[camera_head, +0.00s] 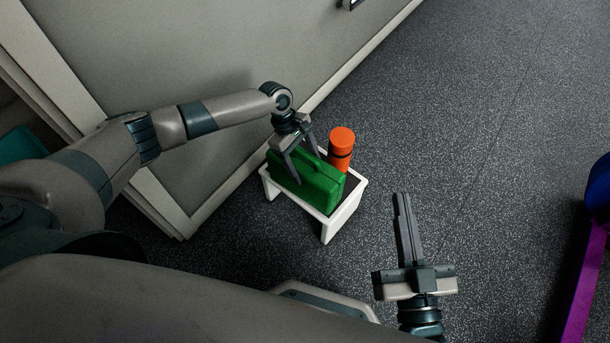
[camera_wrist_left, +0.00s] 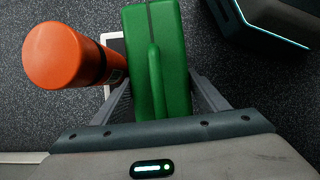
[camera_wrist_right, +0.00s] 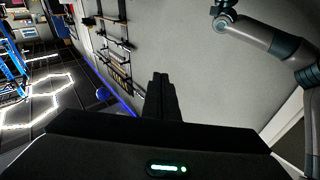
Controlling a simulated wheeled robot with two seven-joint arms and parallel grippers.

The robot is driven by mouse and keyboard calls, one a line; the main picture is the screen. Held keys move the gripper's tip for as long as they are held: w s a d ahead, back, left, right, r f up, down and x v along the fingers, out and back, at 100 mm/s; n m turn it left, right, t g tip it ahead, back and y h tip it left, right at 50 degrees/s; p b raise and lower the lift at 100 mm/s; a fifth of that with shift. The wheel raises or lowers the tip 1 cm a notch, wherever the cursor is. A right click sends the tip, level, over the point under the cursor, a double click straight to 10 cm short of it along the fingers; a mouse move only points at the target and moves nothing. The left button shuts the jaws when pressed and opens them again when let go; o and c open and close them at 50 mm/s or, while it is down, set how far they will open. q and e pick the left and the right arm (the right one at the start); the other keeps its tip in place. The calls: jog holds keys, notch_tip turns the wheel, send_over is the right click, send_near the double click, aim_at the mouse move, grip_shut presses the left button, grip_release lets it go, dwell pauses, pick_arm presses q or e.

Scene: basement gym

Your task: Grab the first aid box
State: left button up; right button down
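The first aid box is a green case (camera_head: 318,185) with a top handle, standing upright in a small white stand (camera_head: 345,212) by the wall. It also shows in the left wrist view (camera_wrist_left: 158,60), directly below the gripper. My left gripper (camera_head: 301,160) is over the box, its fingers straddling the two broad sides. In the left wrist view the fingers (camera_wrist_left: 160,95) look spread, and I see no clear grip. The lower fingertips are partly hidden by the box. My right gripper (camera_head: 402,200) is shut and empty, out over the floor to the right.
An orange cylinder (camera_head: 342,142) with a dark band stands right beside the box in the same stand. The grey wall (camera_head: 220,60) is close behind on the left. A blue and purple object (camera_head: 590,230) is at the far right. The speckled floor between is clear.

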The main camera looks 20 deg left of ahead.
aim_at(306, 156)
pick_arm(q)
jog(key=c, duration=1.5)
jog(key=shift+r, duration=0.2)
pick_arm(e)
jog(key=shift+f, duration=0.1)
